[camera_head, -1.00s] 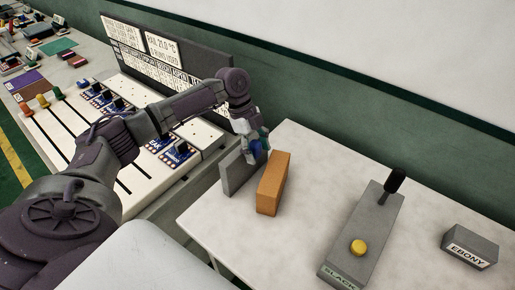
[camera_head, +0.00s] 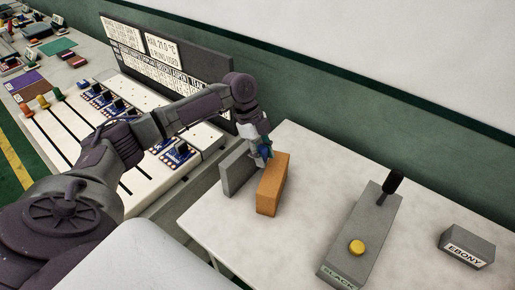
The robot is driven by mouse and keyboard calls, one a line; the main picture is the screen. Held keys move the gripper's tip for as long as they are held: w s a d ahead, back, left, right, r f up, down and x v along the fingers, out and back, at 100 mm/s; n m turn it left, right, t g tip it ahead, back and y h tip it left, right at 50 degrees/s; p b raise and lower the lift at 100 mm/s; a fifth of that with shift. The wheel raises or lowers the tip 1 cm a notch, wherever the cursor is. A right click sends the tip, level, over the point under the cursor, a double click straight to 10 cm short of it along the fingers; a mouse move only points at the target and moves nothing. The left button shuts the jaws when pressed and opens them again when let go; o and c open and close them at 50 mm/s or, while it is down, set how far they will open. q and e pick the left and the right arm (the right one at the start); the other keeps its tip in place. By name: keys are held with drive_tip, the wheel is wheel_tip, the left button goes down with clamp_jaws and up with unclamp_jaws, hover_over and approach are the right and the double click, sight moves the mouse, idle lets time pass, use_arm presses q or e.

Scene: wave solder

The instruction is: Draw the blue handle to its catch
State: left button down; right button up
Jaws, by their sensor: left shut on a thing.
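My right gripper is not in view.
The grey plate (camera_head: 236,172) and orange block (camera_head: 272,186) stand close together below the gripper. A grey box (camera_head: 345,262) with a black lever (camera_head: 392,184) and yellow button (camera_head: 357,247) stands right, then a block marked EBONY (camera_head: 467,246). A slider panel (camera_head: 75,130) lies left.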

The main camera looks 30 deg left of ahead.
use_arm(q)
drive_tip(key=s+d+p, duration=0.2)
drive_tip(key=d+p, duration=0.4)
drive_tip(key=d, duration=1.7)
drive_tip(key=shift+d, duration=0.4)
drive_tip(key=shift+d+r, duration=0.1)
drive_tip(key=shift+d, duration=0.05)
drive_tip(key=c, duration=1)
unclamp_jaws()
drive_tip(key=shift+o, duration=1.2)
drive_tip(key=shift+d, duration=0.3)
drive_tip(key=shift+a, duration=0.15)
